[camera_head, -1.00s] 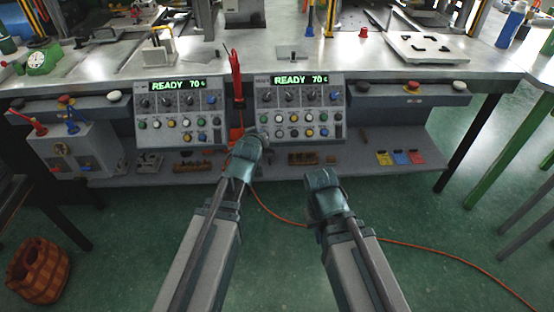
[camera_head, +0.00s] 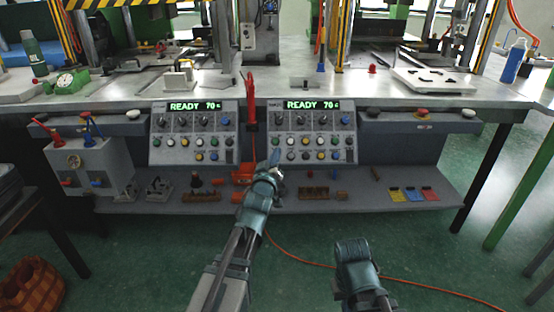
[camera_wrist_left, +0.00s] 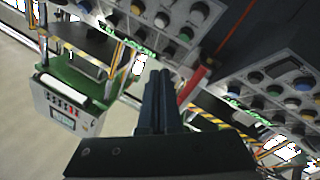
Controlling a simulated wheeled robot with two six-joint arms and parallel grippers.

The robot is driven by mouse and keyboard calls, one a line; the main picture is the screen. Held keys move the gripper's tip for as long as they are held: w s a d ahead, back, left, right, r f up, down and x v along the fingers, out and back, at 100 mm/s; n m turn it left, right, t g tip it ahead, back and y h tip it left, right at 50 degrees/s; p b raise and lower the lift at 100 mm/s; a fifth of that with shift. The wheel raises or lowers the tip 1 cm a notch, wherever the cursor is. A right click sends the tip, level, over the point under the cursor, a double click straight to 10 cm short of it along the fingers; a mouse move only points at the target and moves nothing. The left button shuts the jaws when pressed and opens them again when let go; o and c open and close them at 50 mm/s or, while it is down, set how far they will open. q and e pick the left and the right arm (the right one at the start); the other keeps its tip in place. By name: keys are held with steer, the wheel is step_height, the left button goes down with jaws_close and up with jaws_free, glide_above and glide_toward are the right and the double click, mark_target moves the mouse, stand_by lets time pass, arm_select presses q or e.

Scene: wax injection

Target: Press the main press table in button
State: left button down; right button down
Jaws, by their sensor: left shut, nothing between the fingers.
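Two grey control panels stand side by side under the table edge, the left panel (camera_head: 157,150) and the right panel (camera_head: 350,152). Each has a green "READY 70" display, a row of knobs, and rows of coloured round buttons. I cannot read the labels, so I cannot tell which is the table in button. My left gripper (camera_head: 276,160) is shut and empty, pointing up by the right panel's lower left corner. In the left wrist view its shut fingers (camera_wrist_left: 159,85) point between the panels. My right gripper (camera_head: 353,248) is low; its fingertips are not distinguishable.
A red cable (camera_head: 250,100) hangs between the panels. The lower shelf (camera_head: 370,208) holds wooden blocks and coloured cards (camera_head: 413,194). A grey box with red and blue handles (camera_head: 92,165) stands left. An orange cable (camera_head: 320,264) crosses the open green floor.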

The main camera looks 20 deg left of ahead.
arm_select(q)
steer(key=w+a+f+b, duration=0.2)
steer(key=w+f+b, duration=0.3)
steer(key=w, duration=0.1)
steer(key=shift+w+f+b, duration=0.25)
steer(key=shift+f+b, duration=0.1)
steer(key=shift+w+f, duration=0.1)
stand_by(2.1)
steer(key=shift+w+f, duration=0.2)
